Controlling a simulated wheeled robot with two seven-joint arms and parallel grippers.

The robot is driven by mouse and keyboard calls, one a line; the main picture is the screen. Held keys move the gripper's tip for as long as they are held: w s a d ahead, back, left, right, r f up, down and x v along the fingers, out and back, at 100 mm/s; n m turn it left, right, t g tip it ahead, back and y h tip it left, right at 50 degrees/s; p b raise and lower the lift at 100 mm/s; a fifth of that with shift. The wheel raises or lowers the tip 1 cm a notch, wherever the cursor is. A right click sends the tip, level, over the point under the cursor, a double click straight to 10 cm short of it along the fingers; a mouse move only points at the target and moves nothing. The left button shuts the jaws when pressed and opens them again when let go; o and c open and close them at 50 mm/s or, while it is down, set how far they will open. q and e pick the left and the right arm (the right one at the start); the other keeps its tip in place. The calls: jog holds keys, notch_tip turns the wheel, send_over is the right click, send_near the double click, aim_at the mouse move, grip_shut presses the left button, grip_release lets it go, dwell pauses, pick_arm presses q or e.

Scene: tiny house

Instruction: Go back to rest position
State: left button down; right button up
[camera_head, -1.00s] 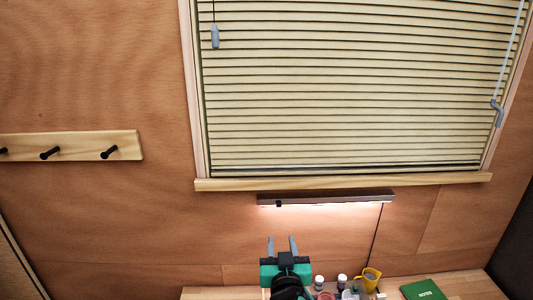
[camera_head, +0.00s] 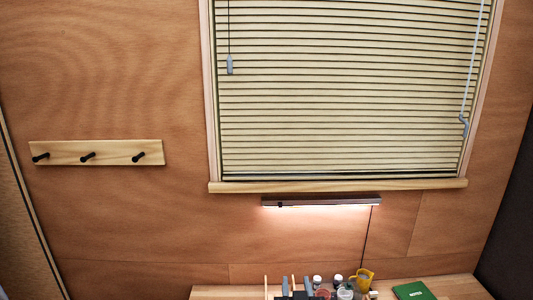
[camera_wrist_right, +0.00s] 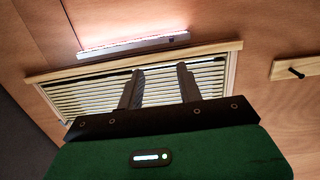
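My right gripper (camera_head: 296,285) shows only as its finger tips and the top of its dark body at the bottom edge of the head view, in front of the desk. In the right wrist view my right gripper (camera_wrist_right: 160,88) has two grey fingers standing apart with nothing between them. It is open and empty, and the window blind and lit lamp bar lie beyond it. My left gripper is not in view.
A wooden desk (camera_head: 233,292) stands against the wall with small jars (camera_head: 345,292), a yellow mug (camera_head: 364,277) and a green notebook (camera_head: 413,291). A lit lamp bar (camera_head: 321,201) hangs below the blind (camera_head: 345,90). A hook rail (camera_head: 62,152) is at left.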

jog(key=s+d+f+g, duration=0.7)
jog(key=s+d+f, duration=0.4)
jog(key=s+f, duration=0.4)
jog(key=s+d+f+n+g, duration=0.1)
jog(key=s+d+f+g, duration=0.15)
jog(key=s, duration=0.65)
jog(key=s+d+f+n+g, duration=0.15)
jog(key=s+g, duration=0.25)
jog(key=s, duration=0.4)
notch_tip(320, 180, down, 31)
jog(key=g+b, duration=0.1)
pick_arm(q)
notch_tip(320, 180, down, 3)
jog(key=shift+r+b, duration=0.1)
jog(key=shift+b, duration=0.75)
pick_arm(e)
jog(key=s+d+f, duration=0.2)
jog(key=s+f, duration=0.8)
jog(key=f, duration=0.1)
jog(key=s+d+f+g, duration=0.1)
jog(key=s+d+f, duration=0.1)
jog(key=s+f, duration=0.7)
jog(key=shift+s+f, duration=0.4)
jog(key=shift+f, duration=0.5)
